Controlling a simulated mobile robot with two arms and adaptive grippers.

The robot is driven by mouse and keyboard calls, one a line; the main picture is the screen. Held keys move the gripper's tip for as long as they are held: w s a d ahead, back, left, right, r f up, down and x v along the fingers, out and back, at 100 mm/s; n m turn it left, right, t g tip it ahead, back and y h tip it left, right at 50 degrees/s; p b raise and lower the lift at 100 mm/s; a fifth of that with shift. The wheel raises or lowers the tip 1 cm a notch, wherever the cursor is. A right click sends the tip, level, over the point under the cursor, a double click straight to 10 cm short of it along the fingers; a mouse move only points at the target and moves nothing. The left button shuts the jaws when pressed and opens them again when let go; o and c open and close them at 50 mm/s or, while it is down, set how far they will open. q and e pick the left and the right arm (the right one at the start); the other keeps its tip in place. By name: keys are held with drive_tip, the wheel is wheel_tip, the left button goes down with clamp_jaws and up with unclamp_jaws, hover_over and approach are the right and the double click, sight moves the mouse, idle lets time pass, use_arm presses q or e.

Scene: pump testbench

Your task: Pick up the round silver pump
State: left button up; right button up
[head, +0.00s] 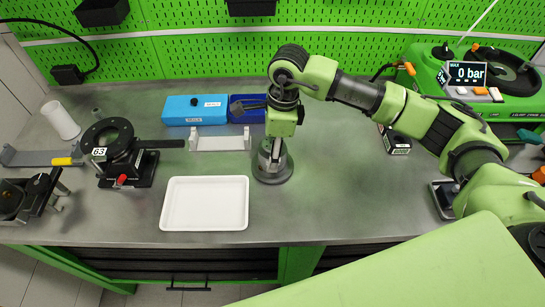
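The round silver pump (272,176) stands upright on the grey bench, right of the white tray. It has a wide dark grey base and a narrower silver upper part. My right gripper (274,148) points down directly over it, with the fingertips at the pump's top. The gripper body and wrist hide part of the pump's top, and I cannot tell whether the fingers are closed on it. My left gripper is not in view.
An empty white tray (205,226) lies at the front. Behind are a light blue box (194,121) and a silver bracket (220,143). A black round fixture (110,134) stands left. A green pressure unit (436,75) reading 0 bar is at the back right.

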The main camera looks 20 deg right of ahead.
clamp_jaws()
drive_tip(key=shift+w+r, duration=0.15)
drive_tip(key=shift+r, duration=0.1)
